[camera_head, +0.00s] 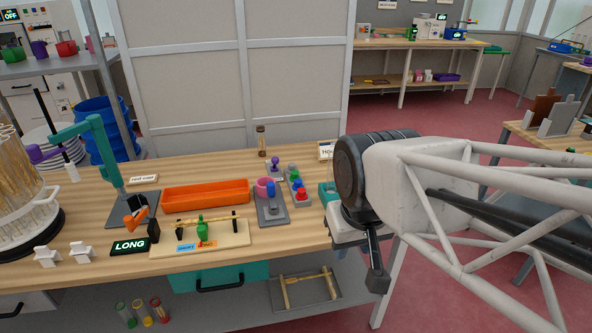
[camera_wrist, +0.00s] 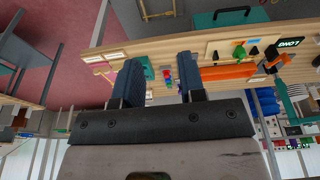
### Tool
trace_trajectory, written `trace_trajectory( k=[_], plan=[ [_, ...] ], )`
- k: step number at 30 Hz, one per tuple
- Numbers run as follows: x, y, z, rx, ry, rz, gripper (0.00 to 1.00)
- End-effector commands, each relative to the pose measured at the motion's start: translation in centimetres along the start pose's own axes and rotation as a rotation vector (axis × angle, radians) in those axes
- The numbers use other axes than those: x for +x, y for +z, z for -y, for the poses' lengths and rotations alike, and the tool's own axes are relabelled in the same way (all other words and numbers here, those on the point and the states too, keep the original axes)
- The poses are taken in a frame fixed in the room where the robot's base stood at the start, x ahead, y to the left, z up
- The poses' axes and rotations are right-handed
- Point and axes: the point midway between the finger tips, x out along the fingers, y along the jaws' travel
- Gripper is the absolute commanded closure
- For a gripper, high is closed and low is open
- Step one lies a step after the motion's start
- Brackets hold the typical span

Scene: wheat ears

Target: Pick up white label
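Two white cards with dark text lie on the wooden bench in the head view. One reads "red cap" (camera_head: 143,180) at the left, and the other (camera_head: 326,151) is partly hidden behind my arm. Two small white clip-like pieces (camera_head: 82,252) stand at the bench's front left; I cannot tell which thing is the white label. The wrist view shows two pale cards (camera_wrist: 115,56) near the bench edge. My gripper (camera_wrist: 158,82) is open, with its two dark fingers wide apart and nothing between them. It hangs at the bench's right end, away from these pieces.
An orange tray (camera_head: 206,194) lies mid-bench, with a wooden stand (camera_head: 215,242) holding a wheat ear in front. A grey plate (camera_head: 272,212) carries coloured pieces. A teal lamp-like arm (camera_head: 105,160) and a carousel of wheat ears (camera_head: 25,205) stand left.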

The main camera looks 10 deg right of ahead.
Motion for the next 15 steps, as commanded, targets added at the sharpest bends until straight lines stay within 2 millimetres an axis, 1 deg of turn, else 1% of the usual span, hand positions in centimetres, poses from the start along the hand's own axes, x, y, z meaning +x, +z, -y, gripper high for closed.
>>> trace_trajectory(
  k=[1,4,13,14,15],
  plan=[
    [0.03,0.54,-0.21,0.012,0.002,-0.003,0.63],
    [0.21,1.17,-0.41,0.026,0.003,-0.004,0.63],
    [0.24,1.35,-0.45,0.030,0.004,-0.004,0.63],
    [0.24,1.35,-0.45,0.030,0.004,-0.004,0.60],
    [0.24,1.35,-0.45,0.030,0.004,-0.004,0.53]
  ],
)
